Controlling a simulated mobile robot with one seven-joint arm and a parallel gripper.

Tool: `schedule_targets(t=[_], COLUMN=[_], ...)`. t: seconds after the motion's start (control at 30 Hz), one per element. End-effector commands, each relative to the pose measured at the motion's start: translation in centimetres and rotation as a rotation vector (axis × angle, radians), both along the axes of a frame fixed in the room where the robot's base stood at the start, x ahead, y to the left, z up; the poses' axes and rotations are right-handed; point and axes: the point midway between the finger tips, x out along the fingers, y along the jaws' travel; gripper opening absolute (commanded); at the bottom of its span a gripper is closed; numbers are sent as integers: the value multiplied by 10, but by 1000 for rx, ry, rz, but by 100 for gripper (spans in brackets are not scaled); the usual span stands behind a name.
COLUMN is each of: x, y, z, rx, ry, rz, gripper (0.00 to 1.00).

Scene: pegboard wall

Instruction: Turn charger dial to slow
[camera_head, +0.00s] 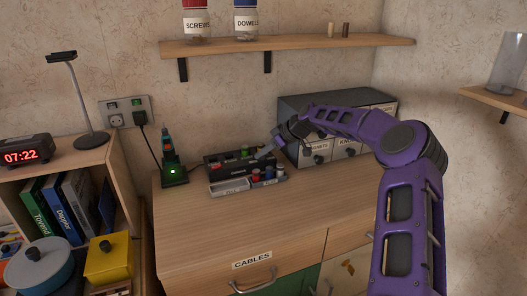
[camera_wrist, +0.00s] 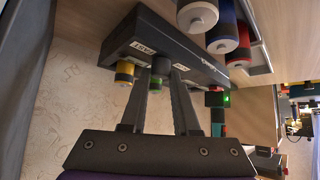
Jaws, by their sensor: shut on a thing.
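The black battery charger (camera_head: 226,163) stands on top of the wooden cabinet, with a green battery (camera_head: 245,150) showing at its back. In the wrist view the charger (camera_wrist: 150,35) is seen close up and sideways, with a FAST label and other small labels too blurred to read. My gripper (camera_head: 266,153) reaches the charger's right part from the right. In the wrist view my gripper (camera_wrist: 165,68) has its fingertips on either side of the small grey dial (camera_wrist: 161,65), shut on it. The fingers partly hide the dial, and its pointing direction cannot be told.
A tray (camera_head: 230,188) with red and blue batteries lies in front of the charger. A green-lit tool stand (camera_head: 174,173) is left of it. A grey drawer unit (camera_head: 320,152) stands right, beneath my arm. A shelf (camera_head: 290,46) hangs above. The cabinet's front top is clear.

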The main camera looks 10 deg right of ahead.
Motion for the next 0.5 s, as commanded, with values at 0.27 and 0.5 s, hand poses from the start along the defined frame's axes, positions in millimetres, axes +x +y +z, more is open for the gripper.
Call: schedule_targets(t=[0.27,0.5], x=[-1,-1], y=[-1,-1], z=[-3,-3], rx=[-3,-3], ry=[4,4], rz=[11,10], gripper=[0,42])
